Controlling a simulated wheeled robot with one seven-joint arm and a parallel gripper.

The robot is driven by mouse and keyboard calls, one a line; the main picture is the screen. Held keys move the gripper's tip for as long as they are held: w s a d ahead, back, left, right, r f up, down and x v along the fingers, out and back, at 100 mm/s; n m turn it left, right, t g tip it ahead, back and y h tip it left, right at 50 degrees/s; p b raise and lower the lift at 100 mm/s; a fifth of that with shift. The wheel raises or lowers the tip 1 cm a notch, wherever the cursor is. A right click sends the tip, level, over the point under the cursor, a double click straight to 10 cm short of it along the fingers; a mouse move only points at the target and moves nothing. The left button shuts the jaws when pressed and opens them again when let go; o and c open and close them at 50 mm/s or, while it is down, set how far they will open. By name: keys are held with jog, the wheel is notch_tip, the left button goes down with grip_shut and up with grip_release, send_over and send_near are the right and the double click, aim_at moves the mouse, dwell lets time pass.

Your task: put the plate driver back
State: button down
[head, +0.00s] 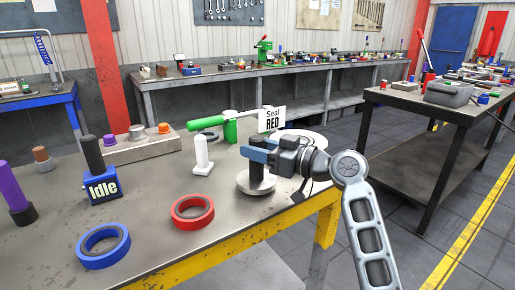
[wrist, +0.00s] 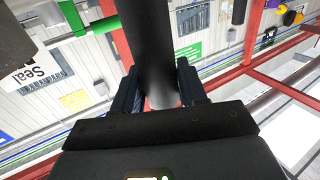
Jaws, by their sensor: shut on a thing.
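My gripper (head: 262,158) is shut on a black upright cylinder, which I take to be the plate driver (head: 257,182), near the front edge of the workbench. Its lower part shows below the fingers, at a round metal disc (head: 243,184); I cannot tell whether the disc is part of it or lies under it. In the wrist view the black cylinder (wrist: 155,45) runs between both fingers. A blue block marked "Idle" (head: 103,190) stands at the left with a black handle (head: 93,153) upright in it.
A red tape ring (head: 178,222) and a blue tape ring (head: 82,256) lie in front. A white post (head: 202,155), a green cylinder (head: 230,130) with a green-handled lever (head: 205,123), and a "Seal RED" sign (head: 272,118) stand near my gripper. A purple-handled tool (head: 14,186) stands far left.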

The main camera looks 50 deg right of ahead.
jog(key=shift+f, duration=0.1)
jog(key=c, duration=0.6)
grip_release()
jog(key=s, duration=0.4)
jog(key=s+d+b, duration=0.1)
jog(key=s, duration=0.3)
jog(key=s+d+b, duration=0.1)
jog(key=s, duration=0.3)
